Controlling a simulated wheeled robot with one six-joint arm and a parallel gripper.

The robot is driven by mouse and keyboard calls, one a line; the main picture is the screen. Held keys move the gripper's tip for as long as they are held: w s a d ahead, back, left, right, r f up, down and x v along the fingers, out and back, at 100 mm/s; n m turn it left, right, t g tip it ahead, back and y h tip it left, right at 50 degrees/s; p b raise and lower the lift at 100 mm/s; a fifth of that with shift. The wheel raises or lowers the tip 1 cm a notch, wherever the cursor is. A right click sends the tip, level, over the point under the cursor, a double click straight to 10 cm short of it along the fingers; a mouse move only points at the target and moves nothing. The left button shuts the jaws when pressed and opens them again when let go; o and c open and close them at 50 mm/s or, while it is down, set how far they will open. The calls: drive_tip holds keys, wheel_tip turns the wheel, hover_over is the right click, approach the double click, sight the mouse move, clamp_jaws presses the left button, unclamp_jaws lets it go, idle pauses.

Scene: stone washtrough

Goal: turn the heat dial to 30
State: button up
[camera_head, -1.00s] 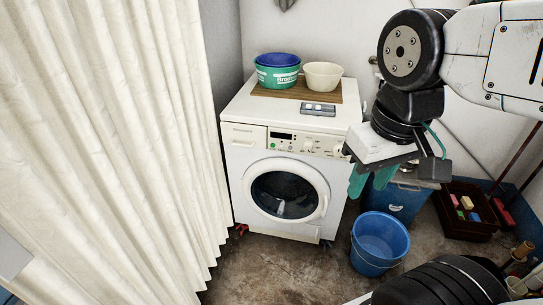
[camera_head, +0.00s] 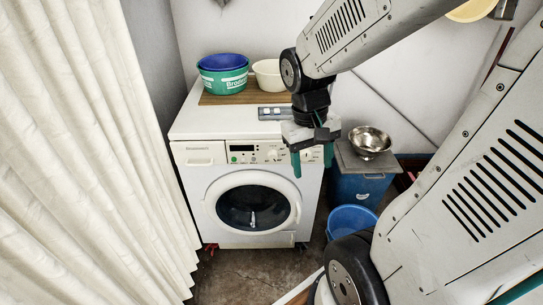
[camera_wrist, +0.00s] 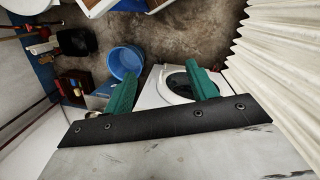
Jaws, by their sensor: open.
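A white washing machine (camera_head: 195,185) stands against the back wall, its round door shut. Its control panel has a small dark display (camera_head: 242,148) and a round dial (camera_head: 272,155) on the front; the number it points at is too small to read. My gripper (camera_head: 312,160) hangs in front of the panel's right part, fingers pointing down, and hides some of the panel. In the wrist view its two green fingers (camera_wrist: 163,88) are apart with nothing between them, and the machine's front (camera_wrist: 152,90) shows beyond them. I cannot tell whether the gripper touches the machine.
A green tub (camera_head: 224,82) with a blue basin, a cream bowl (camera_head: 268,75) and a grey tray (camera_head: 272,113) are on top of the machine. A blue bin (camera_head: 358,188) with a metal bowl (camera_head: 370,140) and a blue bucket (camera_head: 350,219) stand to the right. A white curtain (camera_head: 85,160) hangs at left.

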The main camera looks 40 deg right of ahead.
drive_tip(key=w+d+f+m, duration=0.1)
drive_tip(key=w+d+f, duration=0.2)
drive_tip(key=d+f, duration=0.35)
drive_tip(key=w+d+f+m, duration=0.1)
drive_tip(key=w+d+f, duration=0.2)
drive_tip(key=d+f, duration=0.35)
drive_tip(key=m+t+y, duration=0.4)
drive_tip(key=m+t, duration=0.6)
drive_tip(key=t, duration=0.9)
approach(275, 158)
drive_tip(key=w, duration=0.4)
drive_tip(key=w+a, duration=0.1)
drive_tip(key=w, duration=0.3)
drive_tip(key=shift+w+a+f, duration=0.15)
drive_tip(key=shift+w+a, duration=0.1)
drive_tip(key=shift+w, duration=0.05)
drive_tip(key=c, duration=1)
